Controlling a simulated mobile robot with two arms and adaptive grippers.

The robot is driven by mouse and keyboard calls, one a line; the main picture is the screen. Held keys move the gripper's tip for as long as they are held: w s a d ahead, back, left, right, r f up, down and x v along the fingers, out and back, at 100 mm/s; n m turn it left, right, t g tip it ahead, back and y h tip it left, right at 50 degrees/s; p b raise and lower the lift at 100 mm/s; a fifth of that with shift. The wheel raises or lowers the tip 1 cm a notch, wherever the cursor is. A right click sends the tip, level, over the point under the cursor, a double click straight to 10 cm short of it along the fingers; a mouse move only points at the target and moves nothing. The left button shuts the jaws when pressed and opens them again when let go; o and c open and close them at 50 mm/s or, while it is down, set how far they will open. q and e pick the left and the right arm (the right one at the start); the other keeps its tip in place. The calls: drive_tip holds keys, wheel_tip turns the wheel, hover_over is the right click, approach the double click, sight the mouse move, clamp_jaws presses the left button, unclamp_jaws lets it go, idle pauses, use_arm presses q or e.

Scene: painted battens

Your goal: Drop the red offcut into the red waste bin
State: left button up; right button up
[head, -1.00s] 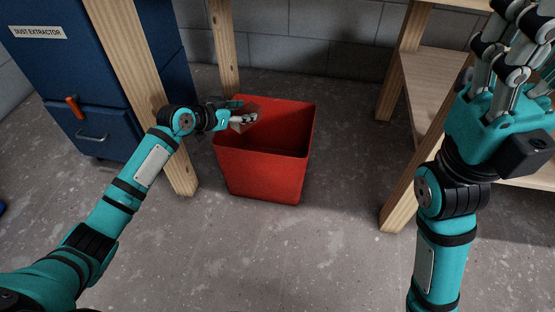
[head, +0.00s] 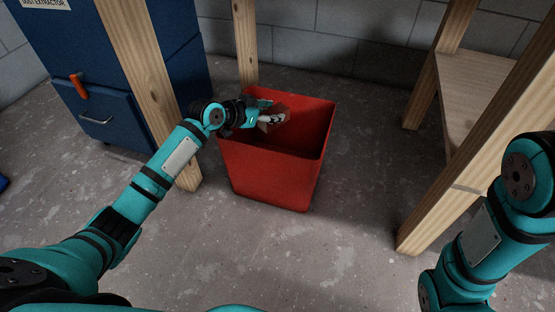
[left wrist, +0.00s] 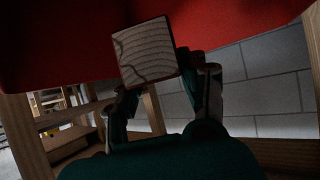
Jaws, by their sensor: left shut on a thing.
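The red waste bin (head: 270,180) stands upright on the floor in the middle of the head view, open at the top. My left gripper (head: 272,119) reaches over its left rim and is at the mouth of the bin. It is shut on the offcut (head: 277,110), which is mostly hidden by the fingers and looks dark red-brown there. In the left wrist view the offcut (left wrist: 146,52) shows its square, pale end grain between the fingers (left wrist: 165,85), with the red bin wall (left wrist: 60,40) behind. My right arm is at the right edge, its gripper out of frame.
A wooden post (head: 150,80) stands left of the bin, close to my left arm, with another post (head: 245,45) behind the bin. A blue dust extractor (head: 60,60) is at the left. A wooden shelf unit (head: 490,95) stands at the right. The floor in front is clear.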

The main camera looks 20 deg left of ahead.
use_arm(q)
drive_tip(key=o, duration=1.3)
drive_tip(key=shift+c, duration=0.2)
drive_tip(key=v, duration=1.2)
drive_tip(key=shift+f, duration=0.1)
